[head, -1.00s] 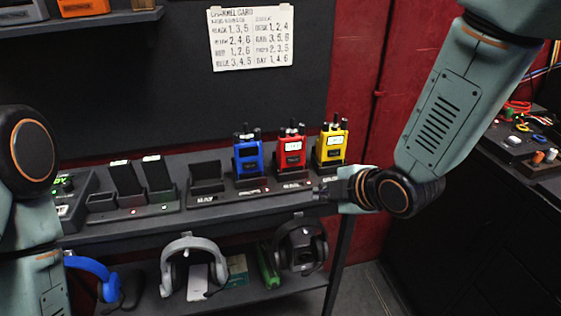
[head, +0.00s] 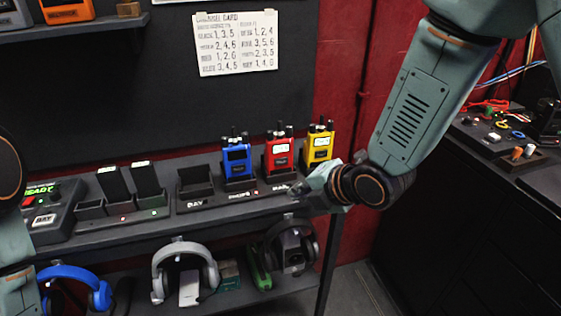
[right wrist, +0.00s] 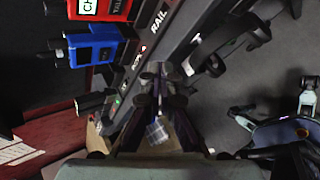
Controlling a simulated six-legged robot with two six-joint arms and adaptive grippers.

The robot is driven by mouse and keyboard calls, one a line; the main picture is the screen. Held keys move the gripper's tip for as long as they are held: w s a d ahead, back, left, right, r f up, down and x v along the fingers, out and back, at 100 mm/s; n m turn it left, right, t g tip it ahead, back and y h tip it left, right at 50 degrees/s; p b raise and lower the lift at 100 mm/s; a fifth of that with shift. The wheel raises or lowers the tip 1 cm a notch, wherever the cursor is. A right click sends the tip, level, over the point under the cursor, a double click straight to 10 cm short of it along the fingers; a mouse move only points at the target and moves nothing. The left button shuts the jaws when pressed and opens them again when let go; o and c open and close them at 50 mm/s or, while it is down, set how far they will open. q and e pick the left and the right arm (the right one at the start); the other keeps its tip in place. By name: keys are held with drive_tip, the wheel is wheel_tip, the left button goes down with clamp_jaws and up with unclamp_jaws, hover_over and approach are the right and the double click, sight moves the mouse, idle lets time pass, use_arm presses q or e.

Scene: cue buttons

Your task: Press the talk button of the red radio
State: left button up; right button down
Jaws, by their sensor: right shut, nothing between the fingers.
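The red radio (head: 278,155) stands upright in a dark cradle on the shelf, between the blue radio (head: 236,160) and the yellow radio (head: 319,147). A pale label shows on its front; I cannot make out its talk button. My right gripper (head: 300,192) is shut and empty, in front of and below the red radio, apart from it. In the right wrist view, the red radio (right wrist: 100,8) is cut off by the top edge, with the blue radio (right wrist: 94,49) below it. The gripper (right wrist: 162,82) shows at that picture's middle. My left gripper is out of view.
A channel card (head: 236,43) hangs on the wall. A console with a green READY display (head: 40,192) and a cradle marked BAY (head: 196,187) stand left of the radios. A dark workbench (head: 500,190) is at right.

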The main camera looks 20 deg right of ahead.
sight(281, 161)
drive_tip(key=w+p, duration=0.1)
drive_tip(key=w, duration=0.5)
drive_tip(key=shift+w+a+p, duration=0.1)
drive_tip(key=shift+w+p, duration=0.05)
drive_tip(key=shift+p, duration=0.25)
drive_tip(key=shift+w+f, duration=0.1)
drive_tip(key=shift+w, duration=0.95)
drive_tip(key=shift+w, duration=0.1)
drive_tip(key=shift+w+p, duration=0.3)
drive_tip(key=shift+w, duration=0.05)
